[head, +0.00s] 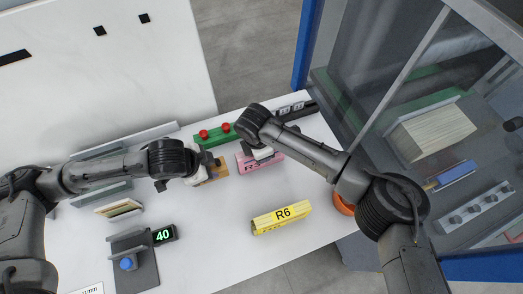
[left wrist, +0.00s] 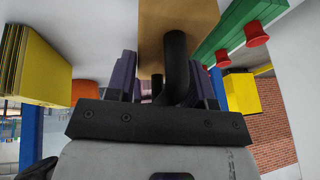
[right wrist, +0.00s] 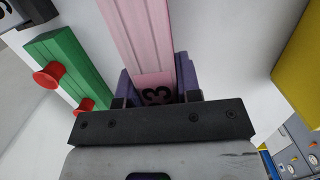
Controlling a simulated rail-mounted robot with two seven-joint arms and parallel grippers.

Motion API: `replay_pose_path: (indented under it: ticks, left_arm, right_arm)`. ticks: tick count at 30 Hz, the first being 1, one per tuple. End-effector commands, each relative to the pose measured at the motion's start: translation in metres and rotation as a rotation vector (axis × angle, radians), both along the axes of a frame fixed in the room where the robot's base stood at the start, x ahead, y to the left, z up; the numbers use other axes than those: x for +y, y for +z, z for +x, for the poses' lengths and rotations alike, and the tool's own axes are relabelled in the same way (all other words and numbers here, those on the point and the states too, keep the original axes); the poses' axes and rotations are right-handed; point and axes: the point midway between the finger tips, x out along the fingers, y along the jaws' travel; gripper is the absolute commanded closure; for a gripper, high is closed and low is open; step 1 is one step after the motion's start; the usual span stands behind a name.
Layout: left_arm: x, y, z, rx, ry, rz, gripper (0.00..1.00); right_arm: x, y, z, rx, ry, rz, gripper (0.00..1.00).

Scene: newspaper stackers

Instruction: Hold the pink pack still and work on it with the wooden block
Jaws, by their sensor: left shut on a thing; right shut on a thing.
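The pink pack (head: 273,164) lies on the white table in the head view. My right gripper (right wrist: 155,88) is shut around it; in the right wrist view the pack (right wrist: 147,35) runs away between the fingers, with a dark "3" on its near part. The wooden block (head: 217,171) is just left of the pack in the head view, apparently with a narrow gap between them. My left gripper (left wrist: 168,88) is shut on its dark curved handle (left wrist: 176,55); the block's tan face (left wrist: 158,30) shows beyond. My gripper partly hides the block in the head view.
A green bar (head: 231,131) with red knobs lies behind the pack. A yellow R6 pack (head: 282,219) lies in front, with an orange round thing (head: 343,205) to its right. A display reading 40 (head: 163,235) stands front left. A glass-walled cabinet (head: 400,75) borders the right.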

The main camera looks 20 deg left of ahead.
Motion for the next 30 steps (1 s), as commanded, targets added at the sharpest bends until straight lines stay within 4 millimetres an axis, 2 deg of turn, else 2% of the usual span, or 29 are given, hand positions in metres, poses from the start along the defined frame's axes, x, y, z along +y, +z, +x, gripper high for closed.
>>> replay_pose_path:
  ticks: [15, 26, 27, 30]
  left_arm:
    - [0.000, 0.036, 0.000, -0.001, -0.001, 0.000, 0.88]
    - [0.000, 0.040, 0.000, 0.000, 0.000, 0.000, 0.88]
    - [0.000, 0.040, 0.000, 0.000, 0.000, 0.000, 0.88]
    - [0.000, 0.040, 0.000, 0.000, 0.000, 0.000, 0.88]
  right_arm:
    - [0.000, 0.000, 0.000, 0.000, 0.000, 0.000, 1.00]
    - [0.000, 0.000, 0.000, 0.000, 0.000, 0.000, 1.00]
    - [0.000, 0.000, 0.000, 0.000, 0.000, 0.000, 0.67]
    - [0.000, 0.000, 0.000, 0.000, 0.000, 0.000, 0.58]
